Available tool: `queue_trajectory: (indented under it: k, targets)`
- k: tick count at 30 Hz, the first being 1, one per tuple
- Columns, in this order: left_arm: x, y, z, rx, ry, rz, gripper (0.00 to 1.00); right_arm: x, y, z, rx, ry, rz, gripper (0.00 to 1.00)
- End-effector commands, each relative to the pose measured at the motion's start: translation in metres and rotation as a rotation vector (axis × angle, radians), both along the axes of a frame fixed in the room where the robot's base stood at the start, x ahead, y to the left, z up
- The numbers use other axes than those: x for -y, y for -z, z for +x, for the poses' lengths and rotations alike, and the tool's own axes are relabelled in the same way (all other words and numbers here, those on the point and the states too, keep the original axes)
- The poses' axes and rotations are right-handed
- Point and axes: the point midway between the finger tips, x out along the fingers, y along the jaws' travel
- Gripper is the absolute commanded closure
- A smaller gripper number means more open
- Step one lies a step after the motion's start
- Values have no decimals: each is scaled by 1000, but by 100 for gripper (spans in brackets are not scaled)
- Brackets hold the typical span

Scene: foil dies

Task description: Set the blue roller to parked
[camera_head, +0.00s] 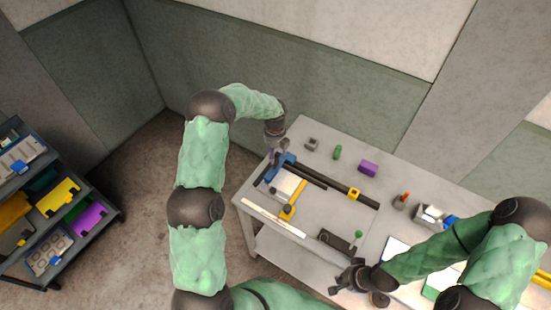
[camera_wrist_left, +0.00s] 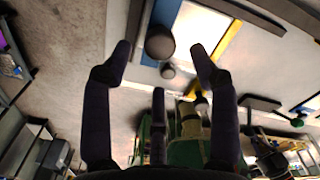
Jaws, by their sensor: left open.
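The blue roller (camera_head: 270,172) lies at the left end of a dark rail on the table. In the left wrist view, a blue part (camera_wrist_left: 164,14) shows at the top, with a dark round knob (camera_wrist_left: 160,42) beside it. My left gripper (camera_head: 277,153) is at the roller's upper end; its open fingers (camera_wrist_left: 160,52) are spread either side of the knob in the wrist view. I cannot tell whether they touch it. A yellow bar (camera_head: 293,200) lies right of the roller. My right gripper (camera_head: 350,279) is by the table's front edge, its jaws unclear.
A yellow collar (camera_head: 354,194) sits on the dark rail. A green cylinder (camera_head: 337,152), a purple block (camera_head: 368,169) and a grey block (camera_head: 312,144) stand behind it. A black device (camera_head: 336,243) sits near the front. A shelf cart (camera_head: 60,245) stands far left.

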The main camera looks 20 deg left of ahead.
Motion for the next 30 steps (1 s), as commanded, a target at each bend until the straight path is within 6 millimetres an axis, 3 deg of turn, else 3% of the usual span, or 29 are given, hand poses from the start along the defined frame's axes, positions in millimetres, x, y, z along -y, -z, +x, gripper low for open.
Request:
queue_trajectory:
  k: [3, 9, 21, 27, 30]
  targets:
    - [0, 20, -1, -1, 0, 0, 40, 0, -1, 0, 0, 0, 0, 100]
    - [0, 40, 0, 1, -1, 0, 40, 0, -2, 0, 0, 0, 0, 100]
    - [0, 47, 0, 1, -1, 0, 40, 0, -2, 0, 0, 0, 0, 100]
    - [0, 46, 0, 1, -1, 0, 96, 0, -2, 0, 0, 0, 0, 100]
    - [0, 46, 0, 1, -1, 0, 100, 0, -2, 0, 0, 0, 0, 100]
